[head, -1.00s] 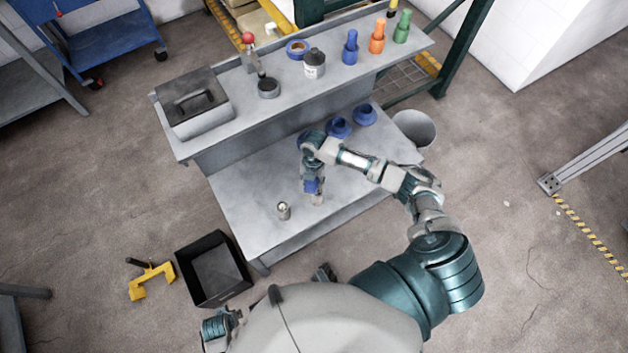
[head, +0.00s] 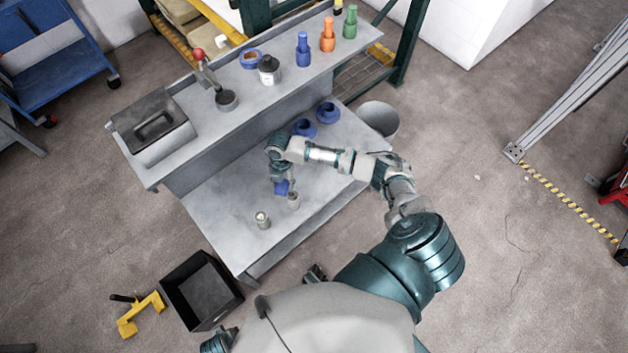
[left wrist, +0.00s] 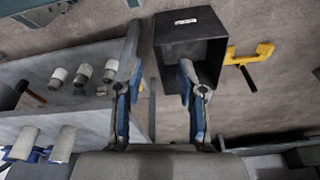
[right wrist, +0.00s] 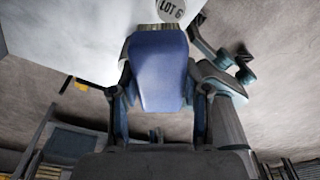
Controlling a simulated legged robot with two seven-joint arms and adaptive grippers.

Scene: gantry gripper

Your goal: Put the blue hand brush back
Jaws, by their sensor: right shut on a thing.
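My right gripper (head: 282,180) is shut on a blue thing (right wrist: 160,72), which I take to be the blue hand brush. A small part of it shows low over the lower shelf (head: 220,205) in the head view. In the right wrist view its wide blue body fills the gap between the fingers, with a darker strip at its far end. I cannot tell whether it touches the shelf. My left gripper (left wrist: 158,88) is open and empty in the left wrist view, with a black bin (left wrist: 187,27) beyond it.
Two small grey cans (head: 262,219) stand near my right gripper. Blue round pieces (head: 327,112) lie at the lower shelf's back. The upper shelf holds a lidded box (head: 155,125), tape (head: 250,58) and blue, orange and green bottle-like items (head: 328,36). A yellow clamp-like tool (head: 142,314) lies on the floor.

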